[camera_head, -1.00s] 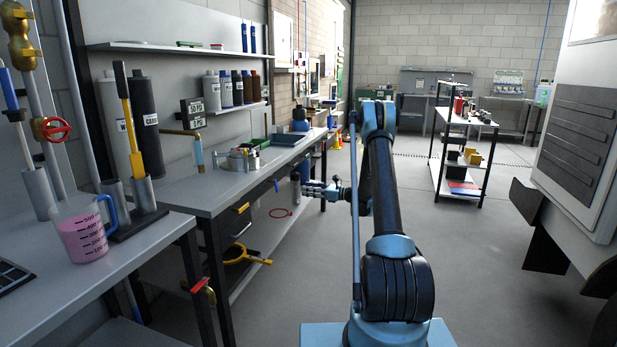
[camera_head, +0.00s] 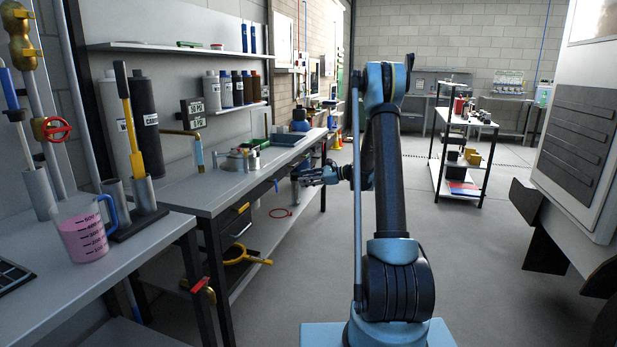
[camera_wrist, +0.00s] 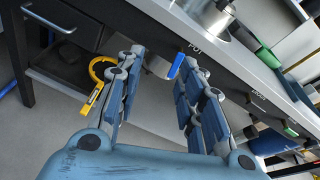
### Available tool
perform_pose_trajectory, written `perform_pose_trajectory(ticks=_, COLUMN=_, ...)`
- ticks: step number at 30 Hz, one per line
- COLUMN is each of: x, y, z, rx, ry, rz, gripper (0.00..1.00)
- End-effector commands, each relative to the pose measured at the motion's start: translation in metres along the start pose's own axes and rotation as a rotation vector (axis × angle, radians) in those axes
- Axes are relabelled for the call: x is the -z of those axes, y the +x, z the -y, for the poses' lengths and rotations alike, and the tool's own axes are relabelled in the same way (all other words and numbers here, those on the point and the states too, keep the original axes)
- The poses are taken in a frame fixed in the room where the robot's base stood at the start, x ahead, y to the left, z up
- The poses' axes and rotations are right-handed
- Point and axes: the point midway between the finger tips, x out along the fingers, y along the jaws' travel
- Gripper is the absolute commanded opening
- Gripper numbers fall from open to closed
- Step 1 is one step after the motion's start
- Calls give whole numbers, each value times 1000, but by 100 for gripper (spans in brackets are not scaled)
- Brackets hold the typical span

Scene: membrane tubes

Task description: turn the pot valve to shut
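The pot valve shows in the wrist view as a blue lever handle (camera_wrist: 175,67) on a pale metal body, under the bench edge beside a label reading POT (camera_wrist: 197,46). The handle appears beyond the fingertips; I cannot tell if anything touches. In the head view my gripper (camera_head: 297,178) is at the front edge of the middle bench, right of the metal pot (camera_head: 240,160).
The middle bench (camera_head: 185,192) has drawers and a lower shelf with a yellow tool (camera_head: 250,258). Further labels and a green handle (camera_wrist: 290,131) show along the bench edge. The floor right of the bench is clear.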

Motion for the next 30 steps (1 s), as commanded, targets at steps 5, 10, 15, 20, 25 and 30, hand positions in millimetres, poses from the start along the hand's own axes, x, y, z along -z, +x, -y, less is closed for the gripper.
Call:
perform_pose_trajectory(ticks=5, x=-15, y=-7, z=-10, rx=-16, ry=-55, rz=-39, gripper=35)
perform_pose_trajectory(ticks=10, x=-28, y=-15, z=-20, rx=-33, ry=-109, rz=-77, gripper=35)
perform_pose_trajectory(ticks=15, x=-40, y=-22, z=-31, rx=-51, ry=-162, rz=-114, gripper=35)
perform_pose_trajectory(ticks=20, x=-50, y=-30, z=-42, rx=-70, ry=-212, rz=-148, gripper=35)
perform_pose_trajectory(ticks=25, x=-61, y=-38, z=-54, rx=-92, ry=-266, rz=-183, gripper=35)
perform_pose_trajectory(ticks=30, x=-69, y=-46, z=-66, rx=-111, ry=-312, rz=-213, gripper=35)
